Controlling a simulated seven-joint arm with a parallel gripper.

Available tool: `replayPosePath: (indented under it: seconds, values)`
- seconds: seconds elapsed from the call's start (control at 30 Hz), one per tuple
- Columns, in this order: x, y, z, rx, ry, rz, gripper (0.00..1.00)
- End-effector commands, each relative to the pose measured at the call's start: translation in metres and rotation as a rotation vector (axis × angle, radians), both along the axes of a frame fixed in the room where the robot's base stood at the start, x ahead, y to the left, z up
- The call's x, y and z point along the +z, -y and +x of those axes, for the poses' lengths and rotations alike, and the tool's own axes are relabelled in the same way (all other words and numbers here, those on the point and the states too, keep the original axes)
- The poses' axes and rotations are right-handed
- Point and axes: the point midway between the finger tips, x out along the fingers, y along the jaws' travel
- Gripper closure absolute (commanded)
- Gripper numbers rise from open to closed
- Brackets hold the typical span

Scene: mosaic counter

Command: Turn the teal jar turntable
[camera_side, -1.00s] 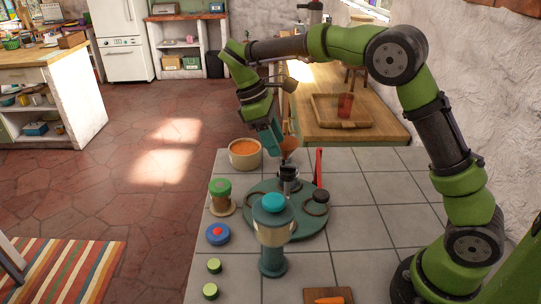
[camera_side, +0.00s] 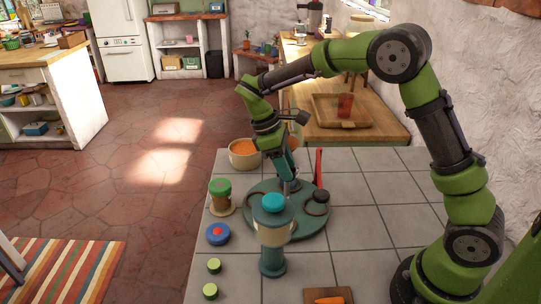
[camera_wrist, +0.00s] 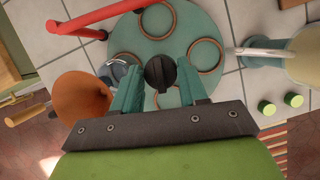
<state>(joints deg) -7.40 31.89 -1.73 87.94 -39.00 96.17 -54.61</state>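The teal turntable (camera_side: 256,212) is a round disc on the tiled counter, with brown rings on its top; it also shows in the wrist view (camera_wrist: 175,38). A dark knob (camera_wrist: 160,72) stands up over the disc. My gripper (camera_side: 288,187) reaches down at the far part of the disc. In the wrist view, the teal fingers of my gripper (camera_wrist: 158,80) are apart, one on each side of the knob, seemingly without pressing on it. A grey-blue round piece (camera_wrist: 119,70) sits just left of the fingers. In the side view, my gripper hides the knob.
A teal-topped dispenser (camera_side: 272,235) stands at the near edge. A red bar (camera_side: 318,166) rises behind the disc. A dark round piece (camera_side: 320,195) sits on the disc's right. A bowl (camera_side: 243,154), a green-lidded jar (camera_side: 220,190) and a blue lid (camera_side: 217,234) are left.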

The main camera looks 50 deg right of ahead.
Motion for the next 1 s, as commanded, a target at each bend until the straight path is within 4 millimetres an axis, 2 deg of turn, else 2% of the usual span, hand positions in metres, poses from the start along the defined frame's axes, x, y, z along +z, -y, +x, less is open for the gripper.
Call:
replayPosePath:
  seconds: [0.03, 0.13, 0.3, 0.5, 0.7, 0.73, 0.77, 1.0]
  values:
    - [0.0002, 0.0000, 0.0001, 0.000, 0.000, 0.000, 0.85]
    - [0.0002, -0.0001, 0.0002, 0.000, 0.000, 0.000, 1.00]
    - [0.0006, -0.0004, 0.0000, 0.019, 0.001, -0.001, 1.00]
    - [0.0005, -0.0013, -0.0005, 0.186, 0.001, -0.001, 1.00]
    - [0.0006, -0.0012, -0.0003, 0.183, 0.001, 0.000, 1.00]
    - [0.0006, -0.0012, -0.0003, 0.183, 0.001, 0.000, 0.54]
    - [0.0006, -0.0012, -0.0003, 0.183, 0.001, 0.000, 0.50]
    - [0.0004, -0.0011, -0.0004, 0.181, 0.000, -0.001, 0.50]
